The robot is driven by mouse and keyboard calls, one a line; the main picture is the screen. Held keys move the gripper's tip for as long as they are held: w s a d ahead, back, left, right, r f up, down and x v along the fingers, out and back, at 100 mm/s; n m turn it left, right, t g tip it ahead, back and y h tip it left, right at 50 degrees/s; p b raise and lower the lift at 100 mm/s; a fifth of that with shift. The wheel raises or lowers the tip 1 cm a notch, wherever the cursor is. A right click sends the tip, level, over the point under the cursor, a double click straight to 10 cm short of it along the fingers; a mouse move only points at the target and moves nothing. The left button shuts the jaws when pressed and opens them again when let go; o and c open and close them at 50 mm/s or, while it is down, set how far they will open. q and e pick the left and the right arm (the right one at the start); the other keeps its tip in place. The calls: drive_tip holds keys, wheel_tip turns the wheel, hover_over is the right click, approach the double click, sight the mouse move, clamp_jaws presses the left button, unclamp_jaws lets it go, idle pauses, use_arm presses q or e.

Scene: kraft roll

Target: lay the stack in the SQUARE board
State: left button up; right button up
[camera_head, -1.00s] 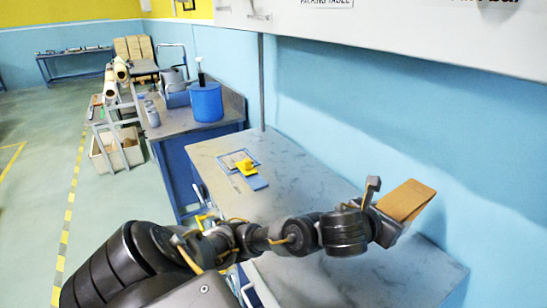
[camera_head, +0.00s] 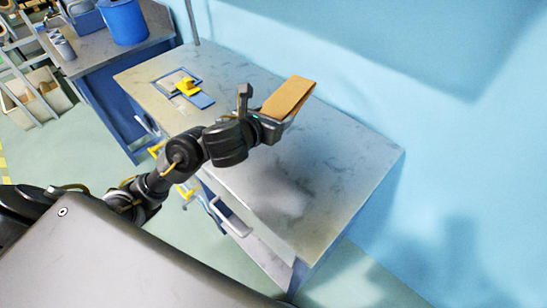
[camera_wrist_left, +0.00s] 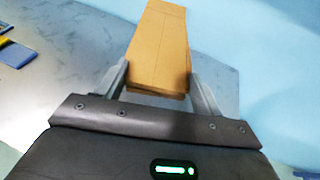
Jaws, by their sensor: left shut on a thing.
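A tan kraft stack (camera_head: 288,96) is in my left gripper (camera_head: 266,116), held tilted above the grey table near its back edge. In the left wrist view the stack (camera_wrist_left: 161,45) runs away from me between the two fingers (camera_wrist_left: 159,76), which are shut on it. A square board with a blue edge (camera_head: 163,81) lies flat on the far left part of the table, left of the gripper. A yellow object (camera_head: 186,87) sits at it and hides part of it. My right gripper is not in view.
A flat blue piece (camera_head: 203,101) lies beside the board. The grey tabletop (camera_head: 330,165) is bare toward the right. A blue wall (camera_head: 400,60) stands behind. A blue bucket (camera_head: 124,22) stands on another table at the upper left.

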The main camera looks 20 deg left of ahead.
use_arm(q)
drive_tip(key=s+a+f+m+h+p, duration=0.2)
drive_tip(key=s+p, duration=0.2)
drive_tip(key=s, duration=0.5)
drive_tip(key=s+a+f+m+h+p, duration=0.15)
drive_tip(key=s+p, duration=0.25)
drive_tip(key=s, duration=0.4)
drive_tip(key=b, duration=1)
hover_over(254, 166)
drive_tip(key=shift+n+g, duration=0.25)
drive_tip(key=shift+g, duration=0.15)
drive_tip(key=f, duration=0.6)
drive_tip(key=s+f, duration=0.1)
drive_tip(key=f, duration=0.1)
drive_tip(key=shift+f, duration=0.4)
drive_tip(key=shift+w+f, duration=0.5)
drive_tip(key=shift+f, duration=0.2)
wheel_tip(254, 166, down, 3)
drive_tip(key=shift+r+p, duration=0.1)
drive_tip(key=shift+p, duration=0.45)
